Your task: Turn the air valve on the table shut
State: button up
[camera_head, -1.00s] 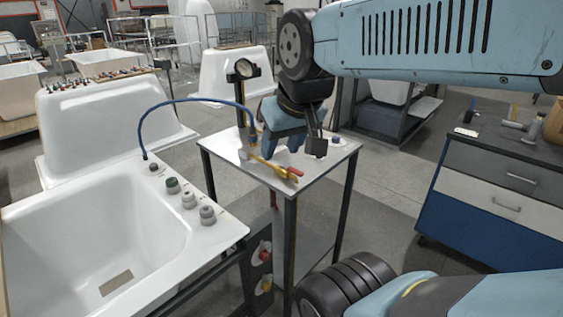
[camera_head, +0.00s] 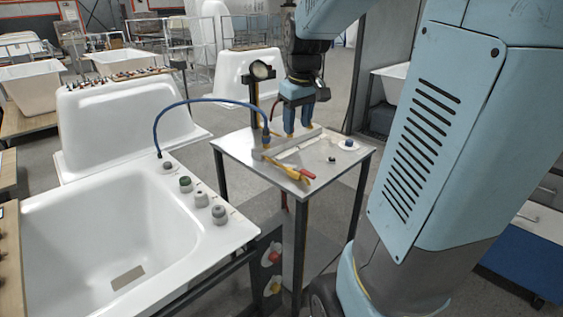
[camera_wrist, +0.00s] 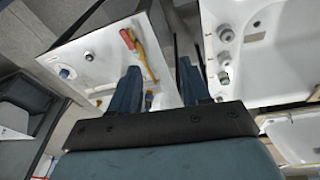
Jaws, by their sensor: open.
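On the small white table (camera_head: 230,146), a blue hose (camera_head: 204,101) runs down to an upright fitting (camera_head: 266,136). A yellow part with a red end (camera_head: 306,173) lies beside it near the front edge; the red end also shows in the wrist view (camera_wrist: 127,39). Which of these pieces is the air valve's handle, I cannot tell for sure. My gripper (camera_head: 298,129) is open and points down over the back part of the table, right of the fitting. In the wrist view its fingers (camera_wrist: 160,68) are apart, with nothing clearly held between them.
A round blue knob on a white base (camera_head: 348,144) and a small black knob (camera_head: 332,159) are on the table's right half. A gauge (camera_head: 261,72) stands on a post behind.

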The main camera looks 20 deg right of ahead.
aim_at(308, 173)
jog(key=w+d+f+n+g, duration=0.2)
jog(key=w+d+f, duration=0.7)
jog(key=w+d, duration=0.1)
jog(key=f, duration=1.4)
jog(key=shift+d, duration=0.2)
jog(key=shift+r, duration=0.1)
jog(key=shift+c, duration=0.2)
grip_shut()
jog(key=shift+a, duration=0.25)
jog(key=shift+d, duration=0.1)
